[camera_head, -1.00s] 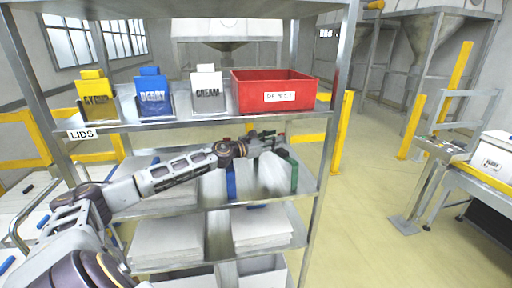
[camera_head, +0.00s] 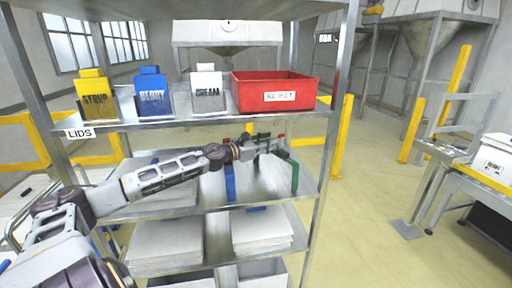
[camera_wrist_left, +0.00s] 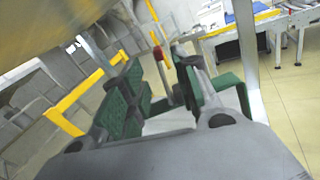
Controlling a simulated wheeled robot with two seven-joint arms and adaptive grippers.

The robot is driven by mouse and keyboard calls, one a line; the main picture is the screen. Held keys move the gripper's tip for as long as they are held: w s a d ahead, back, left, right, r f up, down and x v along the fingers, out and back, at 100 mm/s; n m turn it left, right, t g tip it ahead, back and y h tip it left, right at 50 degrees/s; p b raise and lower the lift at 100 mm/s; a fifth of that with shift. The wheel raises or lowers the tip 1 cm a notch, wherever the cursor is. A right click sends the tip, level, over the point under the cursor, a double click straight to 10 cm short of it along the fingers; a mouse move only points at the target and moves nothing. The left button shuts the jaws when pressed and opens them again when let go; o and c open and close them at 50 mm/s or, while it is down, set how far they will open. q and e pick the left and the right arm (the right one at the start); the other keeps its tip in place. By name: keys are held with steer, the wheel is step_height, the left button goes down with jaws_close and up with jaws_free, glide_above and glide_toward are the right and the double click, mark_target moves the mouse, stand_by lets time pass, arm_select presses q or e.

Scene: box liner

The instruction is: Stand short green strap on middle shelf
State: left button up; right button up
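A short green strap (camera_head: 294,178) stands upright at the right end of the middle shelf (camera_head: 215,200), against a light stack of sheets. My left gripper (camera_head: 278,144) is just above and to the left of the strap's top, under the upper shelf. In the left wrist view its two green-padded fingers (camera_wrist_left: 155,92) are apart, with nothing clearly held between them. A green bent piece, apparently the strap (camera_wrist_left: 232,92), shows just right of the right finger. I cannot tell whether they touch. My right gripper is not in view.
A blue strap (camera_head: 230,182) stands mid-shelf, left of the green one. The upper shelf holds yellow, blue and white containers and a red reject bin (camera_head: 250,92). Shelf posts stand close on the right (camera_head: 325,165).

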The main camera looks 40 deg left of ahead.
arm_select(q)
steer(key=shift+b+v, duration=0.45)
steer(key=shift+v, duration=0.75)
steer(key=shift+p+v, duration=0.6)
steer(key=shift+v, duration=0.8)
steer(key=shift+s, duration=0.1)
steer(key=shift+s+f, duration=0.1)
stand_by(0.4)
